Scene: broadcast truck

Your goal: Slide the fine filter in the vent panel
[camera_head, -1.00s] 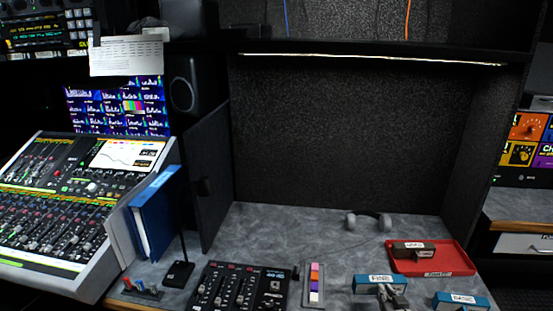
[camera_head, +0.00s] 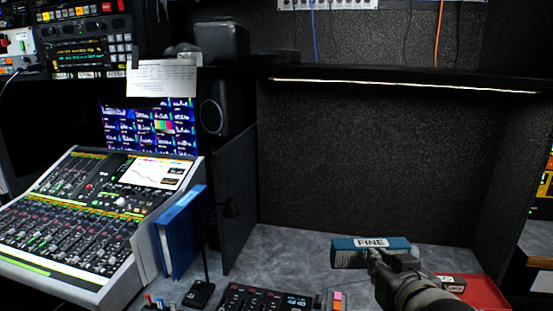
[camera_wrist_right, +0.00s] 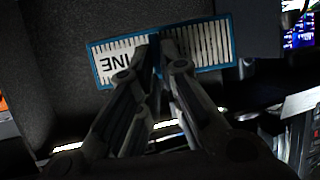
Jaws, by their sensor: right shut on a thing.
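The fine filter (camera_head: 350,257) is a blue-framed block with a white label reading FINE. My right gripper (camera_head: 380,258) is shut on it and holds it up in front of the back wall, label facing my head camera. In the right wrist view the filter (camera_wrist_right: 215,42) shows a pleated white face and part of the label, with the closed fingers (camera_wrist_right: 158,45) across its middle. The vent panel is not clearly seen in any view. My left gripper is not in view.
A small audio mixer (camera_head: 250,299) and a thin black stand (camera_head: 205,265) are on the grey desk. A large mixing console (camera_head: 85,215) and blue binders (camera_head: 182,232) stand at left.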

